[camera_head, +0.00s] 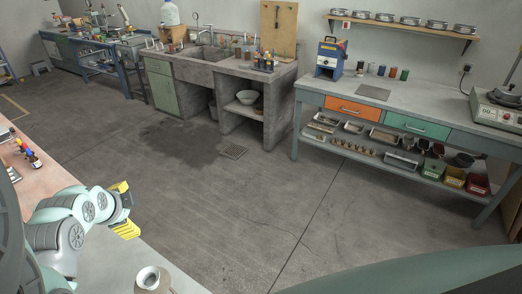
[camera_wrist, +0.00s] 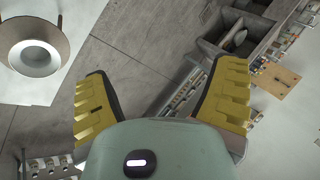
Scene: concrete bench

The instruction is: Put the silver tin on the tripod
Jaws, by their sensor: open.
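My gripper (camera_head: 127,208) is at the lower left of the head view, above the edge of a pale bench top (camera_head: 105,262). Its yellow-padded fingers are spread apart, with nothing between them; they also show in the wrist view (camera_wrist: 165,78). I cannot make out the silver tin or the tripod for certain. Several round silvery metal vessels (camera_head: 411,21) stand on a wall shelf at the upper right, far from my gripper; I cannot tell whether one is the tin.
A pale-rimmed round vessel (camera_head: 150,279) stands on the near bench; it also appears in the wrist view (camera_wrist: 36,56). Across open concrete floor (camera_head: 230,205) are a stone sink unit (camera_head: 275,88) and a workbench (camera_head: 435,105).

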